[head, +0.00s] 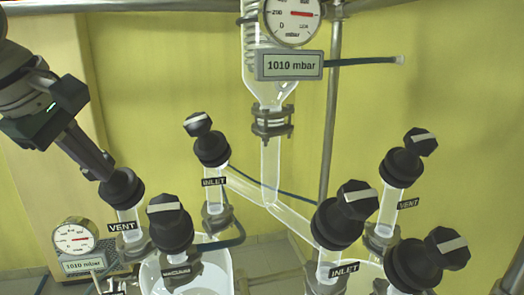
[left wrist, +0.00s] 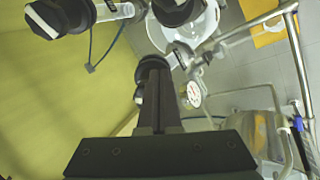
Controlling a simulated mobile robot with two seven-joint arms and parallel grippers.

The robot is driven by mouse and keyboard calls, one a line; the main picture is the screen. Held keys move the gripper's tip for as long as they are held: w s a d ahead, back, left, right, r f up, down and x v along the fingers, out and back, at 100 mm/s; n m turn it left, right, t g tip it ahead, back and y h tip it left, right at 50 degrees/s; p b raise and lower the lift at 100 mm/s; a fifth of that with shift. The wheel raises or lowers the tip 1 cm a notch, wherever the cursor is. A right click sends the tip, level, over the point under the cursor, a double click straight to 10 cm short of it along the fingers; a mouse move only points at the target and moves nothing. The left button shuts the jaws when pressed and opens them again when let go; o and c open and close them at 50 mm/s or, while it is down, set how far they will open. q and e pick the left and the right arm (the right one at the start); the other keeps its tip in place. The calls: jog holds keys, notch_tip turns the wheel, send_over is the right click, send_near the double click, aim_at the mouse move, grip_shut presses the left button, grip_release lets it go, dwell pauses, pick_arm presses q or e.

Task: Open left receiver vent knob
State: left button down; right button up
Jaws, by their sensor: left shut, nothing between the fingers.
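The left vent valve (head: 122,188) is a black cap on a short clear glass tube, with a "VENT" label (head: 122,227) beside it. My left gripper (head: 106,172) comes down from the upper left. Its fingers are shut with nothing between them, and the tips are at or just in front of the top of this valve. I cannot tell whether they touch it. The fingers hide the valve's knob in the head view. In the left wrist view, the shut fingers (left wrist: 153,65) point away from the camera, and a dark part with a pale edge (left wrist: 139,94) shows beside them. My right gripper is not in view.
A black knob (head: 168,217) with a white stripe stands close right of the vent valve. An inlet valve (head: 211,148) is farther back. A small gauge (head: 74,240) reading 1010 mbar is below left. More knobs (head: 446,248) and a metal post (head: 331,110) are to the right.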

pick_arm(q)
jog(key=shift+w+a, duration=0.2)
jog(key=shift+a, duration=0.05)
dwell(0.5)
jog(key=shift+b, duration=0.35)
